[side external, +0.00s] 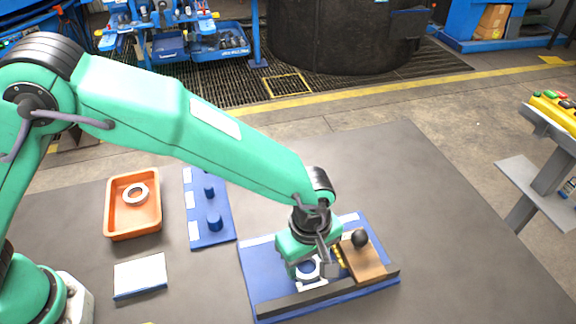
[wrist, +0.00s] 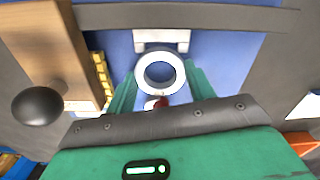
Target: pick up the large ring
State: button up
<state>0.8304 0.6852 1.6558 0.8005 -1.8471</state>
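A pale ring (wrist: 160,73) sits on the blue fixture plate (side external: 262,262), next to a small white bracket (wrist: 162,40). In the side view this ring (side external: 307,268) is partly hidden by my gripper. My gripper (wrist: 162,72) is low over the plate, with one green finger on each side of the ring. The fingers are spread about as wide as the ring, and I cannot tell whether they touch it. Another pale ring (side external: 136,194) lies in the orange tray (side external: 121,231). I cannot tell for sure which ring is larger.
A wooden block (side external: 361,264) with a black knob (side external: 360,238) stands close right of my gripper in the side view. A dark bar (side external: 300,299) runs along the plate's front. A blue pegged board (side external: 197,232) and a white-topped block (side external: 140,275) lie to the left.

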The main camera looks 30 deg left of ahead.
jog(key=shift+c, duration=0.5)
jog(key=shift+r, duration=0.1)
jog(key=shift+r, duration=0.8)
notch_tip(320, 180, up, 2)
jog(key=shift+r, duration=0.25)
jog(key=s+d+r, duration=0.2)
jog(key=s+r, duration=0.4)
jog(key=s, duration=0.5)
jog(key=shift+s+d+r, duration=0.15)
jog(key=shift+s+r, duration=0.1)
jog(key=shift+r, duration=0.15)
jog(key=shift+w, duration=0.1)
